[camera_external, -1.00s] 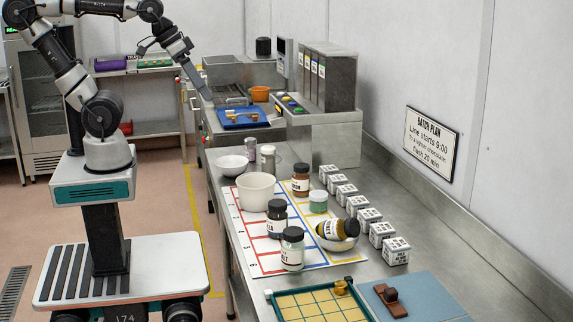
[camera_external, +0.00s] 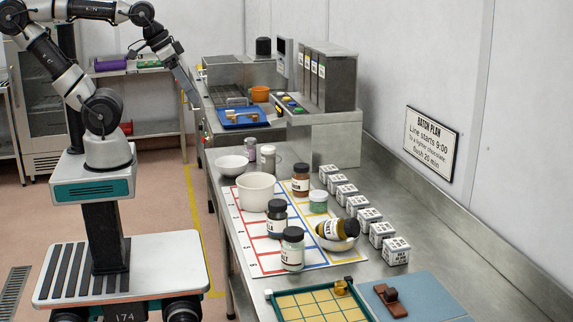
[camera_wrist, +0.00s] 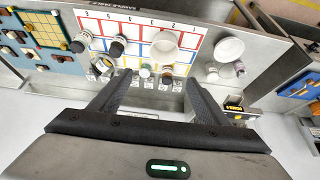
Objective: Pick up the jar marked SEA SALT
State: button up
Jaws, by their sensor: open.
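Several lidded jars stand on the steel counter; I cannot read SEA SALT on any label. A dark jar (camera_external: 277,218) and a pale jar with a black lid (camera_external: 292,250) stand on the coloured grid sheet. A brown jar (camera_external: 300,182) and a small green jar (camera_external: 318,202) stand behind them. Another dark jar (camera_external: 334,229) lies tilted in a metal bowl. Two small shakers (camera_external: 267,158) stand at the far end. My gripper (camera_wrist: 155,92) is open and empty, high above the counter and apart from all jars.
A white pot (camera_external: 256,193) and a white bowl (camera_external: 231,165) stand near the jars. Several printed white boxes (camera_external: 382,234) line the wall side. A green-rimmed tray (camera_external: 318,301) is at the front; a machine (camera_external: 328,84) and blue tray (camera_external: 238,118) are at the back.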

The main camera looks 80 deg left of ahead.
jog(key=w+a+r+m+y+b, duration=0.15)
jog(key=w+a+r, duration=0.3)
jog(key=w, duration=0.45)
jog(key=n+g+h+b, duration=0.2)
jog(key=g+b, duration=0.3)
jog(key=g, duration=0.1)
send_over(292, 232)
notch_tip(292, 232, down, 22)
jog(key=r, duration=0.1)
jog(key=shift+y, duration=0.25)
notch_tip(292, 232, down, 12)
jog(key=shift+a, duration=0.1)
jog(key=shift+w+f+p, duration=0.15)
jog(key=shift+f+p, duration=0.15)
jog(key=shift+f, duration=2.5)
